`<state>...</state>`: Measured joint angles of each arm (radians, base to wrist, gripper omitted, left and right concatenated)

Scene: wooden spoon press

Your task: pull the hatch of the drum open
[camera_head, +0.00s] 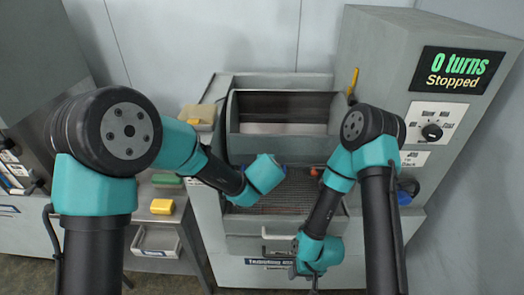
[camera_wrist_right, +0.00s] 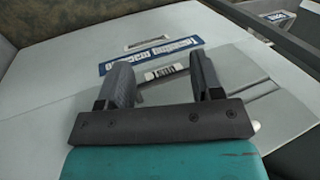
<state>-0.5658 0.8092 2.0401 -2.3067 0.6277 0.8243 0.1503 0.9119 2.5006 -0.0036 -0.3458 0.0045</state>
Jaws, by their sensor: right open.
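The grey machine stands in the middle of the head view, with a grey box-shaped housing (camera_head: 285,147) at its top. I cannot tell for sure which panel is the drum's hatch. A pale bar handle (camera_head: 276,236) sits on the front below a dark mesh bed (camera_head: 285,197). My right gripper (camera_head: 303,272) is low at the machine's front, just right of and below this handle, and apart from it. In the right wrist view its two fingers (camera_wrist_right: 160,82) are open with nothing between them. My left wrist is over the mesh bed; its fingers are hidden.
A control cabinet (camera_head: 415,40) stands at the right; its display reads "0 turns Stopped". A dial (camera_head: 432,131) sits below the display. A yellow block (camera_head: 162,207) lies on the left side table. A blue label (camera_wrist_right: 150,55) is on the pale panel ahead of the right fingers.

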